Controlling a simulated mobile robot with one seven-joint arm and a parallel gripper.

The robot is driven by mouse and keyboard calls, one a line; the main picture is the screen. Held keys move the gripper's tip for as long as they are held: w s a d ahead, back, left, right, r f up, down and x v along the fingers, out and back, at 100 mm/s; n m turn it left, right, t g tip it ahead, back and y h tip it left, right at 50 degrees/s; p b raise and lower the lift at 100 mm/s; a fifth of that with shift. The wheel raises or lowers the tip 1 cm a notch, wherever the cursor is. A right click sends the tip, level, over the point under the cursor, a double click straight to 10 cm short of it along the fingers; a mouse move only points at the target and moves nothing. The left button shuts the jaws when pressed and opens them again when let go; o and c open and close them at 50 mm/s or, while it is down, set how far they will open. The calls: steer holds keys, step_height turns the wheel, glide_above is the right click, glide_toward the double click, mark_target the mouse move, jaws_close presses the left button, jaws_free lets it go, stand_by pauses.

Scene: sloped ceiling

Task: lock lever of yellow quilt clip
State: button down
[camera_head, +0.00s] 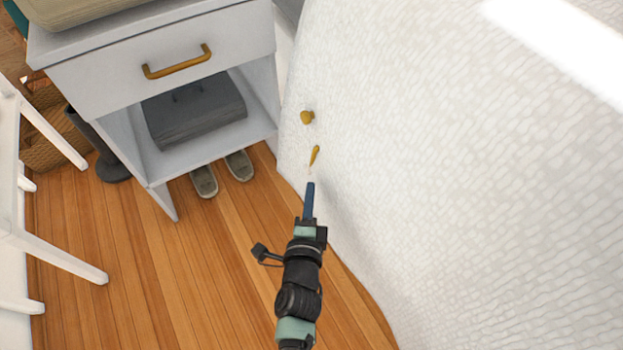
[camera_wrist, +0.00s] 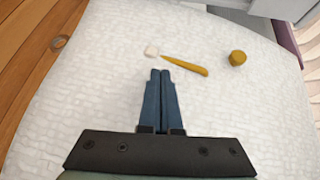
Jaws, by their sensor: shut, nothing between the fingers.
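The yellow lever (camera_wrist: 187,66) is a slim, tapered piece on the side of the white quilt (camera_wrist: 110,100). Its thin end lies by a small white block (camera_wrist: 151,50) and its thicker end points toward a round yellow knob (camera_wrist: 238,57), with a gap between them. In the head view, the lever (camera_head: 315,155) sits below the knob (camera_head: 307,117). My gripper (camera_wrist: 160,72) has dark blue fingers pressed together, empty. Its tips are just short of the lever's thin end in the wrist view. In the head view, my gripper (camera_head: 310,184) is just below the lever.
A grey nightstand (camera_head: 165,75) with a brass handle stands left of the quilt, with a dark folded item on its shelf. Shoes (camera_head: 204,181) lie beneath it. A white chair (camera_head: 50,245) is at far left. The wooden floor (camera_head: 170,290) between is clear.

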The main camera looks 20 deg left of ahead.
mark_target(312, 165)
steer(key=shift+w+a+r, duration=0.1)
steer(key=shift+w+a, duration=0.1)
steer(key=shift+w, duration=0.45)
steer(key=shift+w+a+r, duration=0.1)
steer(key=shift+w+a, duration=0.15)
steer(key=shift+w, duration=0.45)
steer(key=shift+w+a+r, duration=0.1)
steer(key=shift+w+a, duration=0.1)
steer(key=shift+w, duration=0.45)
steer(key=shift+a+f, duration=0.1)
steer(key=shift+a, duration=0.05)
